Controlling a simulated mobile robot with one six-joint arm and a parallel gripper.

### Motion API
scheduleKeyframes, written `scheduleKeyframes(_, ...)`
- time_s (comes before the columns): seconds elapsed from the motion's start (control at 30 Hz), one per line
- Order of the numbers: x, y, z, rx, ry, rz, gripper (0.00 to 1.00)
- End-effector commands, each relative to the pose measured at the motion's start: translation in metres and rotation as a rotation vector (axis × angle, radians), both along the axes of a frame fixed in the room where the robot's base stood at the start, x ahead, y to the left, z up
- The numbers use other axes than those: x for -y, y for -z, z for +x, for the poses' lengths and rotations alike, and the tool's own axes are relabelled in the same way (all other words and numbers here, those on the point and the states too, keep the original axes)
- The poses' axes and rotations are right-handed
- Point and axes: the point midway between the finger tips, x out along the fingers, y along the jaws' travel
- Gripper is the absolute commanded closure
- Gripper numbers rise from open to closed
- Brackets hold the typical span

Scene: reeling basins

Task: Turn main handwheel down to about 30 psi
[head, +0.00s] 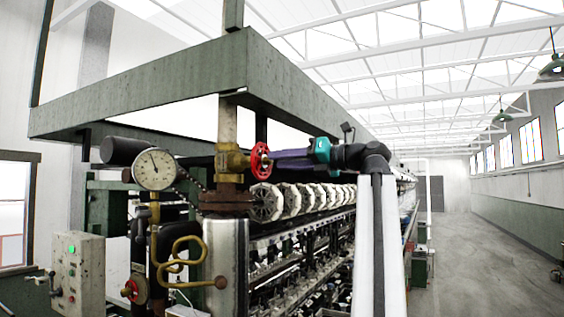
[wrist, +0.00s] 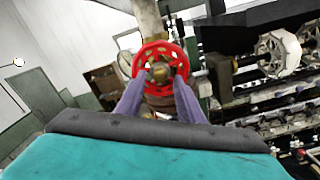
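The red main handwheel (head: 260,160) sits on a brass valve (head: 232,160) on the vertical pipe. In the wrist view the handwheel (wrist: 160,68) is straight ahead, its brass hub showing. My gripper (head: 274,161) reaches it from the right. Its two purple fingers (wrist: 159,86) stand apart, tips at the lower left and lower right of the rim. I cannot tell whether they touch it. The round white pressure gauge (head: 155,169) is left of the valve. Its dark needle points up and slightly left; the numbers are too small to read.
A smaller red handwheel (head: 131,290) is low on the left, near a curled brass pipe (head: 180,255). A grey control box (head: 78,272) stands at far left. White reels (head: 268,203) run back behind the valve. The aisle floor (head: 480,260) on the right is clear.

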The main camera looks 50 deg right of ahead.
Motion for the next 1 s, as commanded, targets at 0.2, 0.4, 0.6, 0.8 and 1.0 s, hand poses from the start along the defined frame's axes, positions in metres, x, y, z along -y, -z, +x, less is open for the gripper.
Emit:
scheduleKeyframes(0.2, 0.0001, 0.0006, 0.0002, 0.012, 0.000, -0.050, 0.66)
scheduleKeyframes(0.4, 0.0002, 0.0009, 0.0003, 0.044, 0.000, -0.178, 0.66)
scheduleKeyframes(0.6, 0.0002, 0.0010, 0.0003, 0.077, 0.000, -0.313, 0.66)
scheduleKeyframes(0.8, 0.0003, 0.0006, 0.0003, 0.103, 0.000, -0.417, 0.66)
scheduleKeyframes(1.0, 0.0000, -0.0001, 0.0002, 0.107, 0.000, -0.433, 0.66)
